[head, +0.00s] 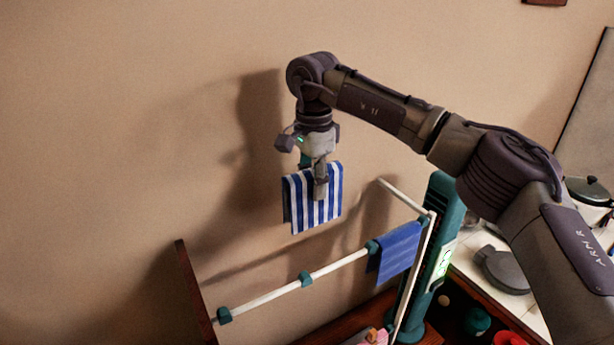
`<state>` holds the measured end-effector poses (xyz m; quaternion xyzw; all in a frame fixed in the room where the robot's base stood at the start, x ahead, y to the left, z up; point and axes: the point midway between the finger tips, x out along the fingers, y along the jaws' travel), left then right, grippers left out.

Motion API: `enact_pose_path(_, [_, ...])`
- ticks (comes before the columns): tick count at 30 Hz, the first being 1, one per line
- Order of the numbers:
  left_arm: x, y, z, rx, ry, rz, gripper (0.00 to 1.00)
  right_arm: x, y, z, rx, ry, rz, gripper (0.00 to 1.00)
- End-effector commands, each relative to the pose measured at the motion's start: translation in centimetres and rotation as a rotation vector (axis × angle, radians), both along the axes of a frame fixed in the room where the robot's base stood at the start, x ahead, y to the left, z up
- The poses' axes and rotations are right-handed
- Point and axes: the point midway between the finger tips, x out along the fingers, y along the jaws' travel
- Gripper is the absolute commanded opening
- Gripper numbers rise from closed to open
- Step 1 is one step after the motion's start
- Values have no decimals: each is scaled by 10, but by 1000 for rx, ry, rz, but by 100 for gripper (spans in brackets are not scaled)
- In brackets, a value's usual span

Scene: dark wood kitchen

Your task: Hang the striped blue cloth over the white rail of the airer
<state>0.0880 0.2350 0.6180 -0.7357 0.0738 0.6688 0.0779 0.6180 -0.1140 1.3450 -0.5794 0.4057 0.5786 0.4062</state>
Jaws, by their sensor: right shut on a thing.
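The blue and white striped cloth (305,209) hangs down from my right gripper (320,190), which is shut on its upper part. The cloth is in the air, above and behind the white rail (335,266) in the picture, apart from it. The rail belongs to the airer and carries teal clips or rings. A plain blue cloth (399,250) hangs over the rail's right end. My left gripper is not in view.
A teal post (440,215) stands at the airer's right end. Coloured items lie below. The rail between the teal rings is bare.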

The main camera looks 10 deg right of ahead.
Motion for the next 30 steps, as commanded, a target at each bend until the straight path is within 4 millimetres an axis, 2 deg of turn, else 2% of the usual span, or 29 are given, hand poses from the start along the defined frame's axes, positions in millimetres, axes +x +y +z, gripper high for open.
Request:
enact_pose_path(15, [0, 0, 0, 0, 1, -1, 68, -40, -15, 0, 0, -1, 0, 3])
enact_pose_path(30, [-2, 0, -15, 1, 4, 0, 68, -77, -28, -1, 0, -1, 0, 3])
